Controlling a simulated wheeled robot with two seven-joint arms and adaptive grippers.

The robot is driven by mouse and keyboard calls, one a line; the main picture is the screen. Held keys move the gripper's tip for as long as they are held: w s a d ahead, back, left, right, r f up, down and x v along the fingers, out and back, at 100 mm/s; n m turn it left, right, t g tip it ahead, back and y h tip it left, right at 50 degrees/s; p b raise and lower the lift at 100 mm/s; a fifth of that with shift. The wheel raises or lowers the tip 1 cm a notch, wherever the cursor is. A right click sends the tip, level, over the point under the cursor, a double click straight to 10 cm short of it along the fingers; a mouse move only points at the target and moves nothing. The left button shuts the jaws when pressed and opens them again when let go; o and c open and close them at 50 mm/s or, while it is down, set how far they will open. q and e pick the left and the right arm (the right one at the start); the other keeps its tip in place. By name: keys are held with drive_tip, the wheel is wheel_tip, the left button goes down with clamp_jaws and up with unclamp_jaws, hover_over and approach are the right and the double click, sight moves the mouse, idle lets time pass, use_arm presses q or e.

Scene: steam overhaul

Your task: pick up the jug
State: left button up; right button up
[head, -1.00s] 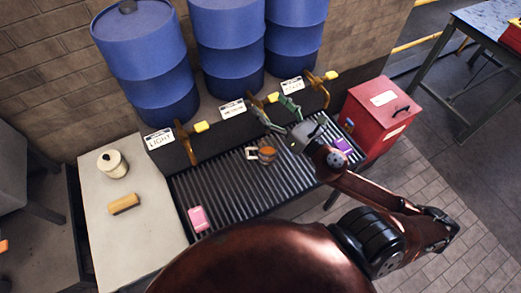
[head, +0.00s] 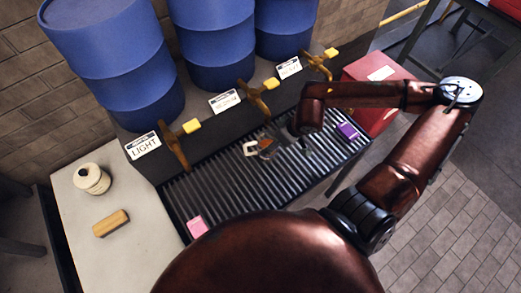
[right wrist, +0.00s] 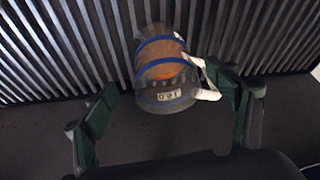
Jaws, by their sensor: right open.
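My right gripper (right wrist: 160,82) is open, one green finger to the left of the jug and one to the right near the handle. The fingers look apart from its body; contact with the handle is unclear. My left gripper is in neither current view.
Blue drums (head: 110,60) and brass taps with yellow handles (head: 172,145) line the back. A pink block (head: 196,226) and a purple block (head: 348,131) lie on the grating (head: 215,180). A twine spool (head: 91,179) and brush (head: 111,223) sit on the left bench.

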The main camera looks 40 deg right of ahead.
drive_tip(key=b+x, duration=0.2)
drive_tip(key=x, duration=0.1)
drive_tip(key=shift+d+f, duration=0.2)
drive_tip(key=shift+f, duration=0.1)
drive_tip(key=b+x, duration=0.1)
drive_tip(key=x, duration=0.1)
drive_tip(key=a+b+x, duration=0.1)
drive_tip(key=b+x, duration=0.1)
drive_tip(key=shift+f, duration=0.1)
drive_tip(key=shift+w+d+f, duration=0.1)
drive_tip(key=shift+w+f, duration=0.1)
drive_tip(key=shift+f, duration=0.25)
use_arm(q)
drive_tip(key=f, duration=0.1)
drive_tip(key=s+f, duration=0.1)
drive_tip(key=f, duration=0.3)
drive_tip(key=shift+s+f, duration=0.2)
drive_tip(key=shift+s, duration=0.05)
use_arm(e)
drive_tip(key=shift+c, duration=0.2)
drive_tip(key=c, duration=1.6)
drive_tip(key=shift+r, duration=0.1)
drive_tip(key=shift+c, duration=0.9)
